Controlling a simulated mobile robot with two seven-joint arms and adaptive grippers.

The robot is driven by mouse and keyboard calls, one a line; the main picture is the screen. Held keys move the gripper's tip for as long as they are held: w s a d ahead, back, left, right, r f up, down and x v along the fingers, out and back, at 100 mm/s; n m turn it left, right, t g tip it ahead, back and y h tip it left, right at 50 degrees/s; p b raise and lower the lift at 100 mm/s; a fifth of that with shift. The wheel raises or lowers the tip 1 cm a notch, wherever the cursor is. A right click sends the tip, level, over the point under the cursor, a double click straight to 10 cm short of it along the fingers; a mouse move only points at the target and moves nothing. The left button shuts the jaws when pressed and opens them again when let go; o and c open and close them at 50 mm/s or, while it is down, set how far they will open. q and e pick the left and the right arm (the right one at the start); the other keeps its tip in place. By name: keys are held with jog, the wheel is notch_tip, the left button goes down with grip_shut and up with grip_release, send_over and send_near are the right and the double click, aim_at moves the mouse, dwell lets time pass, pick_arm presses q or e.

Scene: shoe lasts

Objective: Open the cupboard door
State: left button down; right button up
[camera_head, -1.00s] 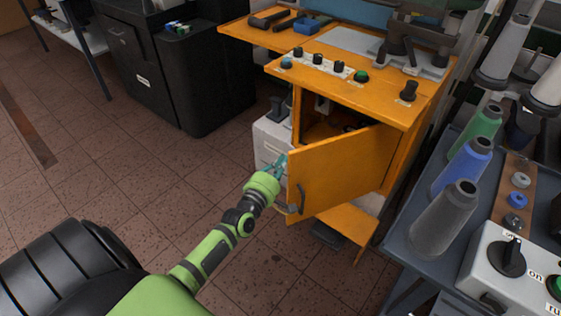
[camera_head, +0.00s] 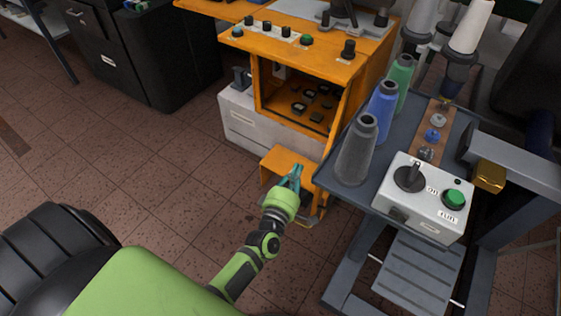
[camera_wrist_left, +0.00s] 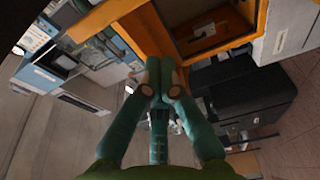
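The orange cupboard (camera_head: 254,84) stands open in the head view, its dark inside showing several small parts. Its door is swung wide to the right; only a narrow orange strip, apparently the door nearly edge-on, shows at the right of the opening, and its handle cannot be made out. My left gripper (camera_head: 293,177) is in front of and below the opening, over the low orange ledge. In the left wrist view its teal fingertips (camera_wrist_left: 160,68) meet with nothing seen between them. The cupboard's orange frame (camera_wrist_left: 262,18) shows above them. My right gripper is not in view.
A grey cart (camera_head: 345,192) with thread cones and a switch box (camera_head: 425,205) stands close on the right. A black cabinet (camera_head: 150,60) stands at the back left. The tiled floor (camera_head: 130,170) to the left is clear.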

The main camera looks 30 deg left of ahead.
pick_arm(q)
jog(key=d, duration=0.3)
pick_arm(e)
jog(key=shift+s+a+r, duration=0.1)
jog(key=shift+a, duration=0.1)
pick_arm(q)
jog(key=shift+a, duration=0.1)
